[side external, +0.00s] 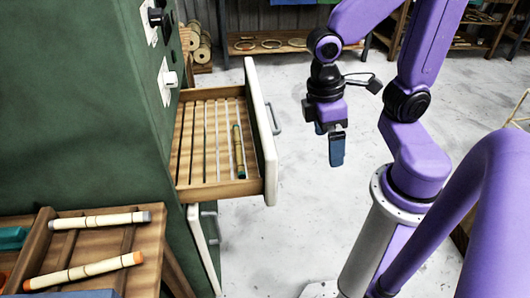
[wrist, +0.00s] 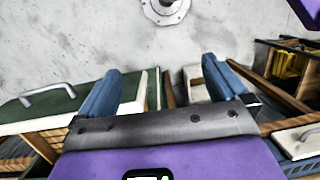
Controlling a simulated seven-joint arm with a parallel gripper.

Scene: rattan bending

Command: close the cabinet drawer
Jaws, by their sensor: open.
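The cabinet (side external: 90,110) is a tall green body at the left of the side view. Its upper drawer (side external: 268,150) is pulled out, with a slatted wooden floor, a cream-white front and a grey handle (side external: 274,118) facing right. A greenish rattan piece (side external: 239,150) lies inside it. My gripper (side external: 329,143) hangs to the right of the drawer front, apart from it, with blue fingers pointing down. In the wrist view my gripper (wrist: 163,82) has its fingers wide apart with nothing between them. Which drawer parts show there is hard to tell.
A lower drawer front (side external: 203,245) sits below the open one. A wooden tray table (side external: 150,240) with rattan sticks (side external: 85,270) stands at the lower left. Shelves with rings (side external: 270,45) stand at the back. The pale floor between drawer and arm is clear.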

